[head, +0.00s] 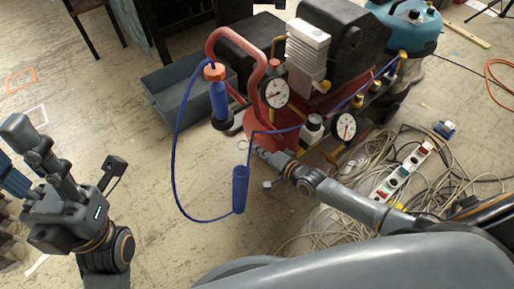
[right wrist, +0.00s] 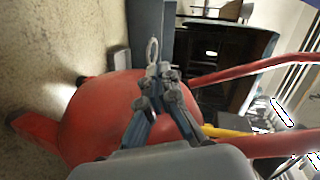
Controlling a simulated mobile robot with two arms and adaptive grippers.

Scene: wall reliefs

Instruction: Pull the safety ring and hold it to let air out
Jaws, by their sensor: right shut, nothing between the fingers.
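A small metal ring (right wrist: 153,50) shows in the right wrist view just beyond my fingertips, in front of the red tank. A small pale loop, likely the same ring (head: 242,144), shows in the head view beside the red compressor (head: 254,98). My right gripper (head: 258,152) reaches in from the right, low by the compressor's front. In the right wrist view its fingertips (right wrist: 160,72) are together with nothing held, right at the ring's lower end. Whether they touch it I cannot tell. My left gripper (head: 75,160) is at the left, fingers apart and empty, far from the compressor.
A blue hose with a blue handle (head: 240,188) hangs in front of the compressor. Two gauges (head: 275,93) face me. Tangled cables and a power strip (head: 402,172) lie at the right. A grey open box (head: 180,98) stands behind. The floor at left centre is clear.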

